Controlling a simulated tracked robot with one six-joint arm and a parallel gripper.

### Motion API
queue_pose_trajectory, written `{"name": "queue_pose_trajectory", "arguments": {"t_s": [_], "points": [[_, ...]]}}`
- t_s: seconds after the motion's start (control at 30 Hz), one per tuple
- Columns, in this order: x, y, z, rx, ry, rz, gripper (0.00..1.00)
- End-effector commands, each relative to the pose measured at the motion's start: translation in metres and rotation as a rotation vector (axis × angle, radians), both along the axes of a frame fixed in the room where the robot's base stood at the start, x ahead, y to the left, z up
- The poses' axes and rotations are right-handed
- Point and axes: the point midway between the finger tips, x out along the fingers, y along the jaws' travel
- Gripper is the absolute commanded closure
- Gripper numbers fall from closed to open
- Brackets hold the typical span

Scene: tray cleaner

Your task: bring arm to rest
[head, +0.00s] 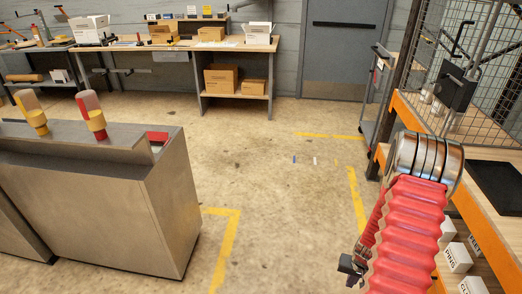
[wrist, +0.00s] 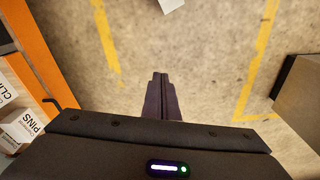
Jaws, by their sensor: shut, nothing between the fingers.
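My arm, with its red ribbed sleeve and metal rings, stands at the right of the head view. My gripper (wrist: 161,76) shows in the wrist view with its two dark fingers pressed together and nothing between them. It points down over bare concrete floor. In the head view only a dark part of the gripper (head: 350,268) shows low beside the red sleeve; the rest is hidden or too small to tell.
An orange-edged bench (head: 462,205) with a wire mesh cage (head: 480,60) stands close on my right. A steel cabinet (head: 120,195) stands at left. A workbench (head: 190,46) with boxes is at the back.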

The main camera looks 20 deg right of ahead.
Motion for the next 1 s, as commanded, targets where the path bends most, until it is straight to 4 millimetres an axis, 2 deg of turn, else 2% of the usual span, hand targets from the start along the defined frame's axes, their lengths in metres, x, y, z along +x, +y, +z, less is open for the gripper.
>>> {"name": "queue_pose_trajectory", "arguments": {"t_s": [0.03,0.1,0.47,1.0], "points": [[0.005,0.007,0.015,0.01,-0.001,0.008,1.0],[0.009,0.018,0.032,0.03,0.004,0.017,1.0],[0.017,0.073,0.121,0.094,0.036,0.069,1.0],[-0.002,0.15,0.238,0.106,0.073,0.176,1.0]]}}
